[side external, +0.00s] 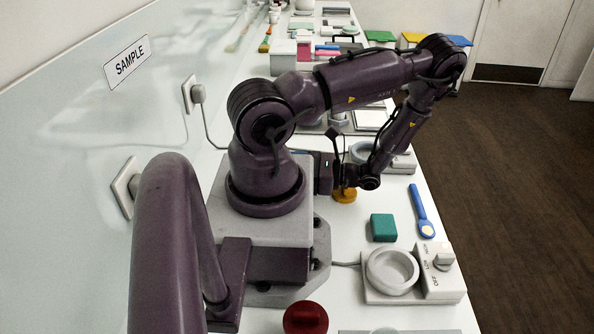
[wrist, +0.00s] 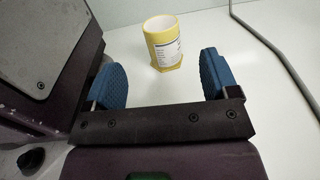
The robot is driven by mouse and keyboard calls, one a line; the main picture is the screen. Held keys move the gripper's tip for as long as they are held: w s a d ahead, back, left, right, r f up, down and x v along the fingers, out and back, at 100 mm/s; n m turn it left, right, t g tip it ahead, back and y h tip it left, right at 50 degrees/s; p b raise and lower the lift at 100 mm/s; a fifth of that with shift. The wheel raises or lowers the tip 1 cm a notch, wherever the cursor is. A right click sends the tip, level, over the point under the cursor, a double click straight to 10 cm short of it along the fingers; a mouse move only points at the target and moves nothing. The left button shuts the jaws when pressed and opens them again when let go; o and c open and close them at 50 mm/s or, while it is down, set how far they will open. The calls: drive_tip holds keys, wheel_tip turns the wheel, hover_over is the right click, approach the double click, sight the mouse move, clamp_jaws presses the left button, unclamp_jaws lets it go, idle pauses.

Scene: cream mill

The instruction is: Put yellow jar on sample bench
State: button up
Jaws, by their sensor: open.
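The yellow jar (wrist: 164,45) stands upright on the white surface in the wrist view, with a white printed label and an open top. It is beyond my fingertips, centred between them and apart from both. My gripper (wrist: 161,78) is open and empty, with blue pads. In the side view my gripper's body is low behind my arm's base, which hides the fingers; I cannot make out the jar there. A "SAMPLE" sign (side external: 129,60) is on the wall at left, above the white bench (side external: 345,270); which stretch it marks is unclear.
An amber knobbed object (side external: 345,195) sits close to my wrist. A teal block (side external: 383,228), blue spoon (side external: 421,212), hotplate-like device with a round bowl (side external: 392,270) and red lid (side external: 305,318) are nearer. A grey cable (wrist: 270,50) runs right of the jar. The far bench is crowded.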

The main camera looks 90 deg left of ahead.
drive_tip(key=shift+o, duration=0.5)
drive_tip(key=shift+w, duration=0.6)
